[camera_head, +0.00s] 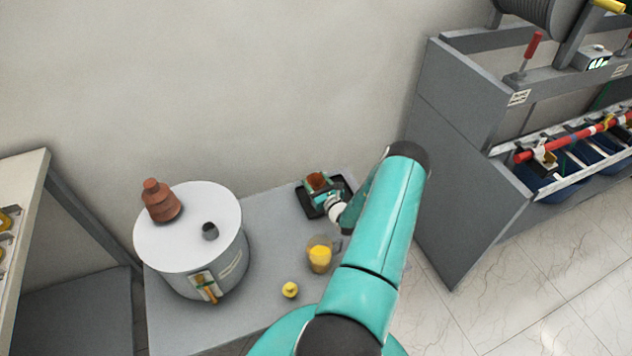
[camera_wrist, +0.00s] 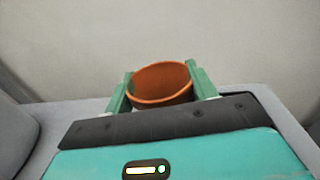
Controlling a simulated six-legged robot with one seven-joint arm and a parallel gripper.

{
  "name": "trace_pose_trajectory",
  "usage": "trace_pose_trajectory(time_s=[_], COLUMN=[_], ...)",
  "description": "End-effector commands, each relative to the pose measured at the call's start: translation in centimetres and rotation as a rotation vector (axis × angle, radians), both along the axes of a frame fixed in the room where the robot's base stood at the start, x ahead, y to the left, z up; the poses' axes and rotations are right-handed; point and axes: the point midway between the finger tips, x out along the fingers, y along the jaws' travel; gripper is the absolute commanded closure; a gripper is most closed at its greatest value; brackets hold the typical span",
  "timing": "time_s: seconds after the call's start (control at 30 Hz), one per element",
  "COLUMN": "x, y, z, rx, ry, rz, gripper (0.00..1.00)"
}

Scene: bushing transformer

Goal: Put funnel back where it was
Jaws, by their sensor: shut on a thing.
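The funnel (camera_wrist: 160,84) is orange-brown with a wide round mouth, and it sits between the two green fingers of my gripper (camera_wrist: 158,92) in the wrist view. My gripper is shut on it. In the head view the funnel (camera_head: 318,181) shows small at my gripper (camera_head: 322,190), over a black tray (camera_head: 306,202) at the back right of the grey table (camera_head: 268,245). The funnel's lower part is hidden, so I cannot tell whether it touches the tray.
A jug with yellow contents (camera_head: 319,258) and a small yellow object (camera_head: 290,289) stand near my arm. A grey workbench (camera_head: 455,150) is at right.

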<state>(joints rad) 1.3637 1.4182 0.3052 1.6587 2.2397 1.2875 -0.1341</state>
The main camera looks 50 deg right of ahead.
Motion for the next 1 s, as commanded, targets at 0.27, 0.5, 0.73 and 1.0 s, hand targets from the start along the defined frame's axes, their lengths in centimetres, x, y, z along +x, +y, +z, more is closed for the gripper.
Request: trace_pose_trajectory(time_s=[0.27, 0.5, 0.73, 1.0], x=[0.0, 0.0, 0.0, 0.0], y=[0.0, 0.0, 0.0, 0.0], z=[-0.5, -0.9, -1.1, -1.1], rx=[0.0, 0.0, 0.0, 0.0], ry=[0.0, 0.0, 0.0, 0.0], rz=[0.0, 0.0, 0.0, 0.0], gripper=[0.65, 0.65, 0.24, 0.18])
